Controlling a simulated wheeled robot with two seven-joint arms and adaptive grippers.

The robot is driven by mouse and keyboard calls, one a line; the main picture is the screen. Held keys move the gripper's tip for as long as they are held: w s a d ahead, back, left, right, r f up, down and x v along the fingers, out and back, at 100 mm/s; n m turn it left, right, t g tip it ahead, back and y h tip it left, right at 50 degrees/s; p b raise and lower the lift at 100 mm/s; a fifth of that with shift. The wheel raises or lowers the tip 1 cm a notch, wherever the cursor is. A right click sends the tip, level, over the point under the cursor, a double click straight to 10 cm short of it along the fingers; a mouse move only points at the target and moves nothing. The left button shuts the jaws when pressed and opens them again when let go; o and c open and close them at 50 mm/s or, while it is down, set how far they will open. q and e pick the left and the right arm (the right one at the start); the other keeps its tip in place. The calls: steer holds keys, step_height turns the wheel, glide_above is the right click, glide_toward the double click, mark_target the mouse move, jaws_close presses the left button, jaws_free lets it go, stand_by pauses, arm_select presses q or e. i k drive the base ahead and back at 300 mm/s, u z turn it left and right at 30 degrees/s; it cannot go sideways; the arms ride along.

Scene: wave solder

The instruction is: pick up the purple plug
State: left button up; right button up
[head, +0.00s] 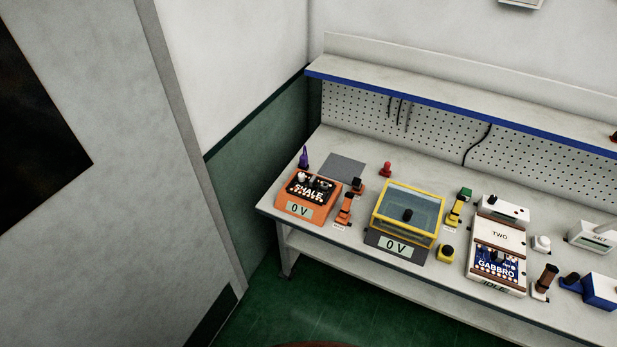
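The purple plug (304,157) stands upright at the left end of the workbench, just behind the orange SHALE box (307,196). It is small, dark purple and tapers toward its top. Its base is partly hidden by the orange box. Neither of my grippers shows in the head view, and the plug stands free of any gripper.
The bench (264,207) runs right, with a shelf (450,103) and pegboard above. A grey mat (343,168) and red plug (386,169) lie near. A yellow-framed case (407,212) and the GABBRO unit (497,252) stand rightward. Green floor (290,310) is open in front.

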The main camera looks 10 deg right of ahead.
mark_target(303, 160)
steer(key=u, duration=0.15)
steer(key=i, duration=1.5)
steer(key=u, duration=0.4)
